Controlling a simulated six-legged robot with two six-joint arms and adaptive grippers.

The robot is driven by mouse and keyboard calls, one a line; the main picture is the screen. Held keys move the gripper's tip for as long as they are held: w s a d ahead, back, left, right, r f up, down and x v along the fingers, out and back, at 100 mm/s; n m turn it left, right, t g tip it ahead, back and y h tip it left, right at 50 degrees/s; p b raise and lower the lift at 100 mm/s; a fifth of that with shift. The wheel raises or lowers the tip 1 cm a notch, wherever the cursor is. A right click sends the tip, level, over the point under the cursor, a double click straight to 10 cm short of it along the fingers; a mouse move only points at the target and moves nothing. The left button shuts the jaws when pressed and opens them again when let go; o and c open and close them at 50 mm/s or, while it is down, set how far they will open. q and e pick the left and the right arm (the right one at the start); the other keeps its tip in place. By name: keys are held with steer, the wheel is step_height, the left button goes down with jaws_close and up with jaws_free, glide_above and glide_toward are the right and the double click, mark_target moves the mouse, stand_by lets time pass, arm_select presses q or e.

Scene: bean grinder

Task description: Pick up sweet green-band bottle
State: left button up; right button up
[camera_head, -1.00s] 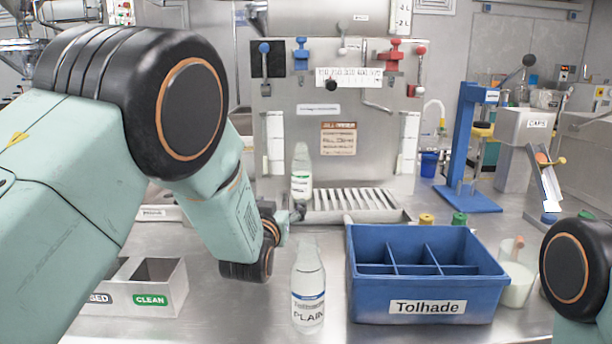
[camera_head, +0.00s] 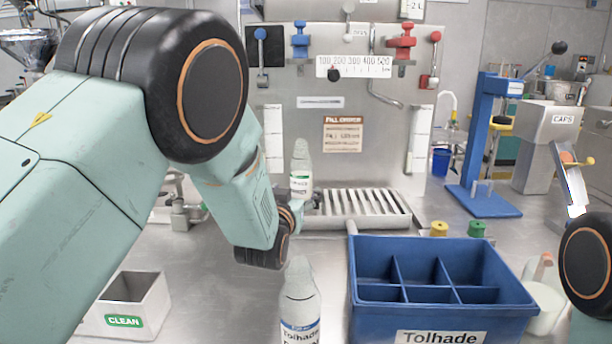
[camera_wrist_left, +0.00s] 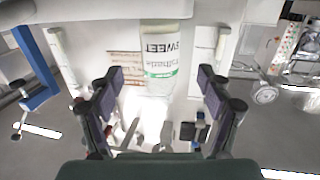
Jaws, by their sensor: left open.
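The sweet green-band bottle (camera_head: 301,172) is clear with a white label and green band. It stands upright in front of the dispenser, by the left end of the drain grate. My left gripper (camera_head: 309,199) is at the bottle's lower part, partly hidden by my forearm. In the left wrist view, the SWEET bottle (camera_wrist_left: 163,62) appears upside down between the two spread fingers (camera_wrist_left: 161,76), with a gap on each side. The left gripper is open. My right arm shows at the right edge, but its gripper is out of view.
A blue-band bottle (camera_head: 299,303) stands near the front, below my left forearm. Right of it is the blue divided Tolhade crate (camera_head: 440,318). The slatted grate (camera_head: 365,203) lies behind it. A CLEAN-labelled box (camera_head: 125,320) stands at the left; a blue stand (camera_head: 470,150) is at the right.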

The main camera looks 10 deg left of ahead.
mark_target(299, 181)
arm_select(q)
steer(key=shift+w+a+b, duration=0.15)
steer(key=shift+w+b, duration=0.15)
steer(key=shift+w, duration=1.25)
steer(key=w+b, duration=0.1)
steer(key=w, duration=0.2)
steer(key=shift+w+r+b, duration=0.2)
steer(key=shift+w+b, duration=0.1)
steer(key=shift+b, duration=0.05)
steer(key=shift+w, duration=0.5)
steer(key=shift+r, duration=0.1)
steer(key=shift+s, duration=0.1)
steer(key=c, duration=1.5)
